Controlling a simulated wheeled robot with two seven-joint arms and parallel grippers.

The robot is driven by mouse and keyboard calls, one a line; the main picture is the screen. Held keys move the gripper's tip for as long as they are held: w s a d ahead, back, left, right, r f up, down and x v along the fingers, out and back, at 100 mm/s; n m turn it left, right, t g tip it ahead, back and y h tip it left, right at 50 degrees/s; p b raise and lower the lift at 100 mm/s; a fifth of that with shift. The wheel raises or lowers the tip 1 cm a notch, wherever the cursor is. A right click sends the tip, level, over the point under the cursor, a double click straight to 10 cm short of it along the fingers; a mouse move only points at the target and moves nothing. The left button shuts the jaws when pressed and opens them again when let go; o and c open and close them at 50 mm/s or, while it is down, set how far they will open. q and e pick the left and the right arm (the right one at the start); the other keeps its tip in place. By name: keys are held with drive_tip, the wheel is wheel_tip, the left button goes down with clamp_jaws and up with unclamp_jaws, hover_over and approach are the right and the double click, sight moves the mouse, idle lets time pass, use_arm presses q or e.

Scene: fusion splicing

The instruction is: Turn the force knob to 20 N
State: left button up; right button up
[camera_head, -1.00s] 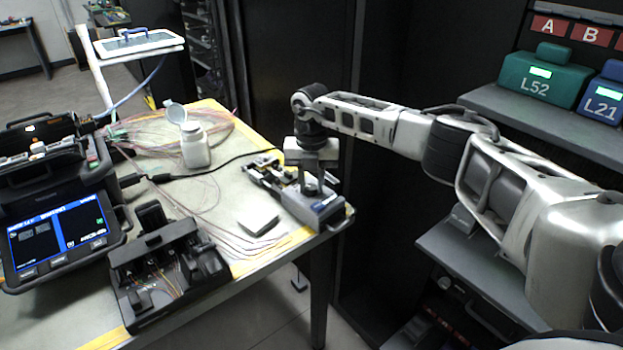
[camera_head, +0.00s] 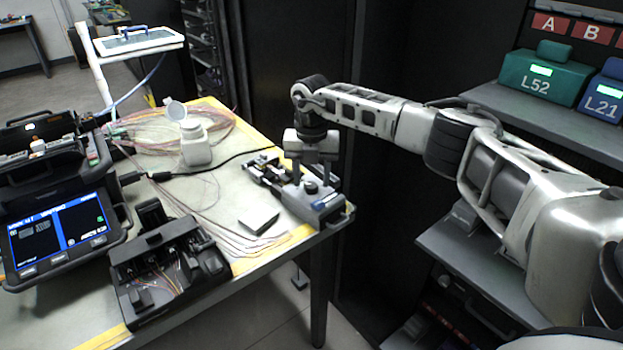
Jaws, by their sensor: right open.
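The grey device with the force knob (camera_head: 311,187) stands at the right corner of the table. The knob is a small dark round cap on its top; its scale is too small to read. My right gripper (camera_head: 312,176) comes in from the right and points down over the device. Its fingers are open, just above and behind the knob as seen here. I cannot tell whether a finger touches it. My left gripper is not in view.
A fusion splicer with a lit screen (camera_head: 60,235) and a black open tool case (camera_head: 165,272) stand on the left. The table edge is close to the device.

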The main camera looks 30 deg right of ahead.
sight(311, 185)
wheel_tip(311, 185, up, 15)
drive_tip(key=shift+b, duration=0.35)
drive_tip(key=shift+f, duration=0.15)
